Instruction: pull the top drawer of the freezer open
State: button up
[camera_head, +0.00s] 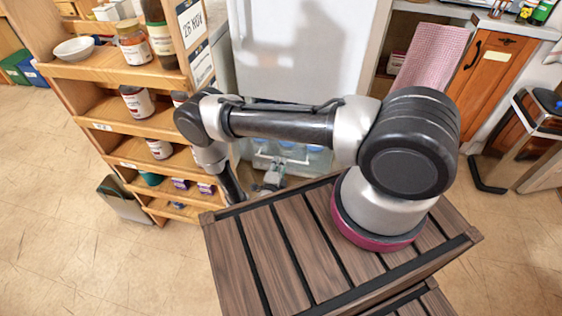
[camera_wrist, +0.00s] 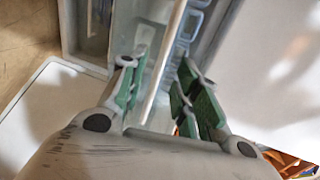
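The white fridge-freezer (camera_head: 290,60) stands at the back centre in the head view. Below its large white front, a translucent drawer (camera_head: 318,160) shows behind my arm, with bluish shapes in it. My gripper (camera_head: 270,180) is low in front of this drawer. In the wrist view, my gripper (camera_wrist: 162,65) has its green-padded fingers spread apart. A pale bar (camera_wrist: 164,62), which looks like the drawer's front edge or handle, runs between the fingers. A gap shows on the right finger's side; contact on the left is unclear. The drawer looks closed or nearly so, partly hidden by my arm.
A wooden shelf unit (camera_head: 108,70) with jars stands close left of my gripper. A wooden cabinet (camera_head: 490,70) with a pink towel (camera_head: 432,55) beside it is at right. In the wrist view, a white panel (camera_wrist: 50,115) lies at lower left. Tiled floor (camera_head: 100,260) is clear at left.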

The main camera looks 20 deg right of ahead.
jog(key=v, duration=0.7)
jog(key=shift+s, duration=0.1)
